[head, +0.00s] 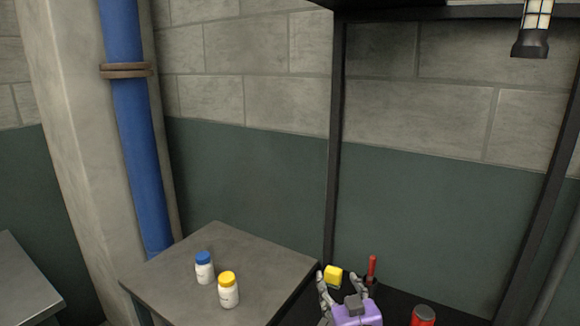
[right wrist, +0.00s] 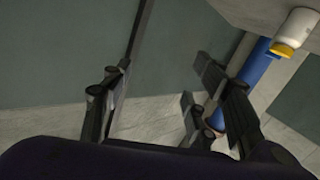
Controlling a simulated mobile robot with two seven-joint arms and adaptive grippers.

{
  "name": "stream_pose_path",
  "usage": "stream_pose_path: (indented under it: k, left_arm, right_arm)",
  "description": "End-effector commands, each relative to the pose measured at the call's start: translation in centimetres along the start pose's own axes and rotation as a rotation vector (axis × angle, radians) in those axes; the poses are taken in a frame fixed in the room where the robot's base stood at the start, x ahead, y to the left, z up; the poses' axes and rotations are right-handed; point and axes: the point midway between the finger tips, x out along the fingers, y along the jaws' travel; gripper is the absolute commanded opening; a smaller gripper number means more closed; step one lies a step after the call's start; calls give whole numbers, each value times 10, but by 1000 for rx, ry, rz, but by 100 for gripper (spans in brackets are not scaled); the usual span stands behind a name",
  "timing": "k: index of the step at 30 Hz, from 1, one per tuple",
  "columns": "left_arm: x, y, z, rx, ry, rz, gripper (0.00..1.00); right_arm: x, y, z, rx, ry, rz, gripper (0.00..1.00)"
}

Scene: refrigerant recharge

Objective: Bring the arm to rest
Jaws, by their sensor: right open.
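My right gripper (head: 347,285), with a purple body, is at the bottom of the head view. It is in front of the dark bench, right of the grey table. Its fingers are spread apart with nothing visible between them. My left gripper is not in view.
The grey table (head: 215,248) holds a blue-capped bottle (head: 204,268) and a yellow-capped bottle (head: 228,290). A yellow block (head: 332,276), a red-handled item (head: 371,268) and a red can (head: 423,316) are near my right gripper. A black frame post (head: 335,150) rises behind.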

Motion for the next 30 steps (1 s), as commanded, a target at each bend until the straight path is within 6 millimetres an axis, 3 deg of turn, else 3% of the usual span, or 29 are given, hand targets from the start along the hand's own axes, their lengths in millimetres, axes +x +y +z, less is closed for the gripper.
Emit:
stream_pose_path:
  k: [1,6,12,15,18,21,24,30]
  left_arm:
    - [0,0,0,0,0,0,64]
    - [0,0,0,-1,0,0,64]
    - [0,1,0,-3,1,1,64]
    - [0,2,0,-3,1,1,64]
    - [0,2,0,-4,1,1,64]
    - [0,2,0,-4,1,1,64]
    - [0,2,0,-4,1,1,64]
    - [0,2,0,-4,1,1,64]
  right_arm:
    - [-20,-2,41,25,-55,-9,55]
    - [-92,-10,151,105,-222,-26,55]
    - [-197,-19,259,162,-442,-19,55]
    - [-248,-22,298,170,-538,-10,55]
    - [-288,-23,324,177,-609,-1,55]
    - [-313,-23,338,182,-652,8,55]
    - [-325,-24,344,185,-672,12,55]
    - [-326,-24,346,185,-674,12,55]
